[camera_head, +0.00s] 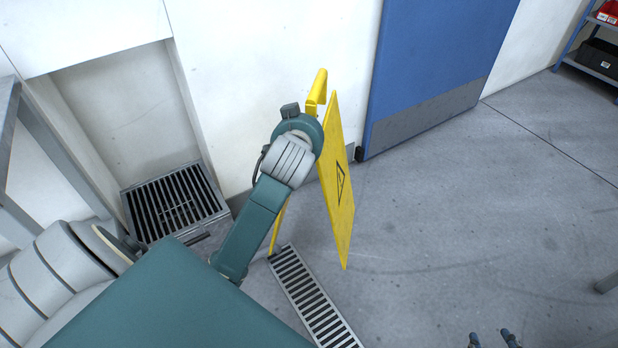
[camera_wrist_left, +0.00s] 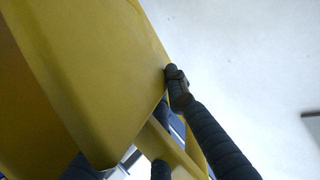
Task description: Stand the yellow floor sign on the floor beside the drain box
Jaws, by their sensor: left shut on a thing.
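The yellow floor sign (camera_head: 338,185) is upright and slightly tilted in the head view, its two panels spread apart below a top handle. My left gripper is shut on it, but in the head view my wrist hides the fingers. In the left wrist view the dark ribbed fingers of my left gripper (camera_wrist_left: 172,92) lie against the yellow sign (camera_wrist_left: 85,70). I cannot tell whether its lower edges touch the floor. The drain box (camera_head: 172,203), a square with a dark slatted grate, is in the wall recess, left of the sign. My right gripper (camera_head: 492,340) shows only two separated dark tips at the bottom edge.
A narrow floor drain channel (camera_head: 312,297) runs just below the sign. A blue door (camera_head: 430,60) with a grey kick plate is behind it. A shelf with bins (camera_head: 600,55) stands at the far right. The grey floor (camera_head: 440,220) right of the sign is clear.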

